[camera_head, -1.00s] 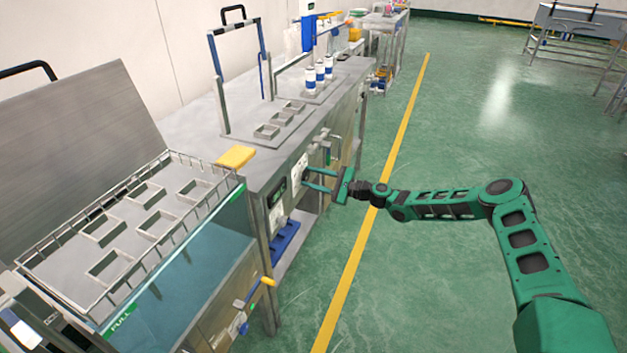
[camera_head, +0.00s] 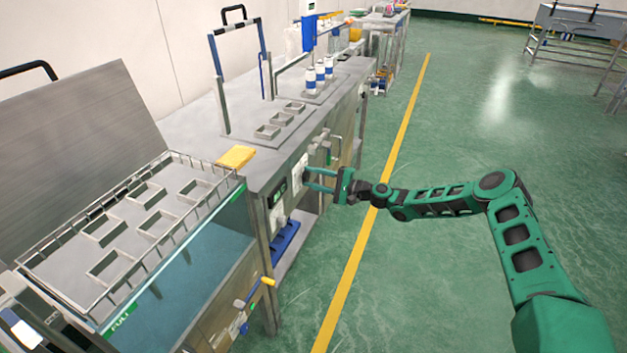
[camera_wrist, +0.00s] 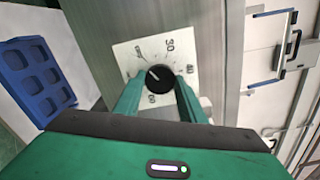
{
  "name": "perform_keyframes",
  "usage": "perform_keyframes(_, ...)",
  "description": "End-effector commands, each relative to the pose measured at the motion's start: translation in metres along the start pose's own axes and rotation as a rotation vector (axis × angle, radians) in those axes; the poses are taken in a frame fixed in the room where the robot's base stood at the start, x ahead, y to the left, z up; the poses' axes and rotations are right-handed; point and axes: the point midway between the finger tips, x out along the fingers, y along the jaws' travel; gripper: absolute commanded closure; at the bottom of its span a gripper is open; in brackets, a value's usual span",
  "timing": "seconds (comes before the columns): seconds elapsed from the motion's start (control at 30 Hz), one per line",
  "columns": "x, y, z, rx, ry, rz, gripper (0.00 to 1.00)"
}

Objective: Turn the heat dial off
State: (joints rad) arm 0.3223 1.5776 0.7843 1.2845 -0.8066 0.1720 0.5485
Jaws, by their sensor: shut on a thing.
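The heat dial is a black round knob (camera_wrist: 160,79) on a white square plate (camera_wrist: 125,50) with printed numbers, in the middle of the wrist view. Its light pointer line points up and left, toward the lettering on the plate's left side. My gripper (camera_wrist: 158,95) has its two green fingers on either side of the knob and is shut on it. In the head view my gripper (camera_head: 308,178) reaches to the front panel of the metal workbench (camera_head: 190,130), at the white plate (camera_head: 299,170). The knob is mostly hidden by the fingers there.
A blue tray with compartments (camera_wrist: 38,78) is left in the wrist view. A wire-railed water bath (camera_head: 185,265) stands at the front left, with a yellow cloth (camera_head: 236,157) beside it. White cans (camera_head: 309,80) stand further back.

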Motion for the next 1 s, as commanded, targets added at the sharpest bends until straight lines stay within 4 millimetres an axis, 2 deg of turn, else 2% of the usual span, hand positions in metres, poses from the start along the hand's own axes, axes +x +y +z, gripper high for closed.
perform_keyframes(0.37, 0.002, 0.005, 0.005, -0.001, -0.009, 0.007, 0.86)
perform_keyframes(0.4, 0.002, 0.005, 0.005, 0.0, -0.009, 0.007, 0.59)
perform_keyframes(0.47, 0.002, 0.004, 0.004, -0.001, -0.008, 0.006, 0.45)
perform_keyframes(0.83, -0.003, 0.002, 0.001, -0.002, -0.003, 0.003, 0.45)
perform_keyframes(1.0, -0.025, 0.002, 0.0, -0.002, 0.0, 0.003, 0.45)
